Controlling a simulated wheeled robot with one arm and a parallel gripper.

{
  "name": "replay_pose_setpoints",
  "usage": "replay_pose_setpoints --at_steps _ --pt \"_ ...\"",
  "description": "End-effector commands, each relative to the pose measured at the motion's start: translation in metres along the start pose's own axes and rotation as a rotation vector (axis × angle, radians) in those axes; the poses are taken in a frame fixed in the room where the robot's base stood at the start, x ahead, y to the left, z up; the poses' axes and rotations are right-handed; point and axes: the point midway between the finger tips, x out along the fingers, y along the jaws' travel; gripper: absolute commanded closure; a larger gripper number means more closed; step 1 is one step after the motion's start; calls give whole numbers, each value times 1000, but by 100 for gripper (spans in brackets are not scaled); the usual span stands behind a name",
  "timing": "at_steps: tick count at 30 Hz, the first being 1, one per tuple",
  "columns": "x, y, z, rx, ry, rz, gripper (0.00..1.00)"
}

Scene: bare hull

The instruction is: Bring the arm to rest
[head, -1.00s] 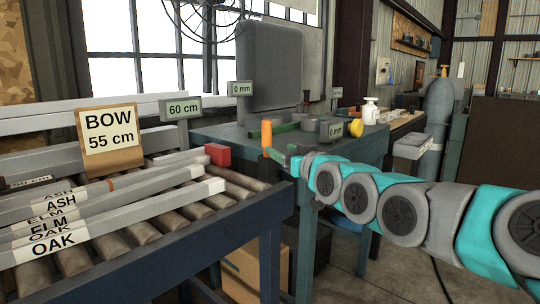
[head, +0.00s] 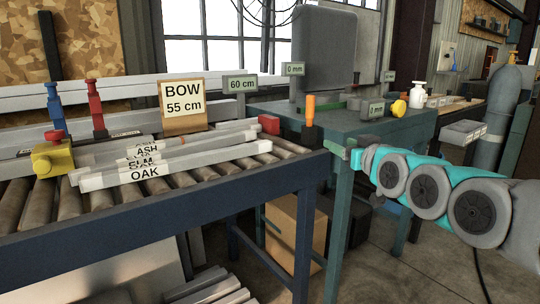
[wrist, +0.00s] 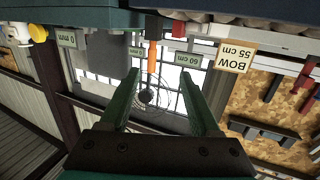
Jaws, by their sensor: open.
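My arm reaches in from the right in the head view, with joints in grey and teal. My gripper (head: 345,153) is at its end, in front of the green workbench's left end. In the wrist view, which is upside down, the two green fingers of my gripper (wrist: 158,84) are spread apart with nothing held between them. An orange-handled tool (head: 310,105) stands upright at the workbench's near left corner, left of my gripper. It also shows beyond the fingers in the wrist view (wrist: 152,60).
A roller table (head: 215,205) with labelled wood bars (head: 190,160) and a BOW 55 cm sign (head: 183,105) fills the left. The green workbench (head: 375,122) carries a grey panel (head: 323,60) and a white bottle (head: 417,95). A cardboard box (head: 293,230) sits below. Open floor lies at lower right.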

Motion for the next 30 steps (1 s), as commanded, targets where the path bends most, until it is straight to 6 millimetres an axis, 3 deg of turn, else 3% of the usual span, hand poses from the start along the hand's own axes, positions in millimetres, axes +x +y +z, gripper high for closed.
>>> replay_pose_setpoints --at_steps 11,17,20,24,30 --pt "-26 -42 75 -6 -283 -37 37" --pt "-67 -68 145 -2 -546 -42 37" --pt "-107 -81 192 7 -733 -30 37" --pt "-182 -93 254 39 -1019 12 37" --pt "-296 -108 311 122 -1380 101 37"
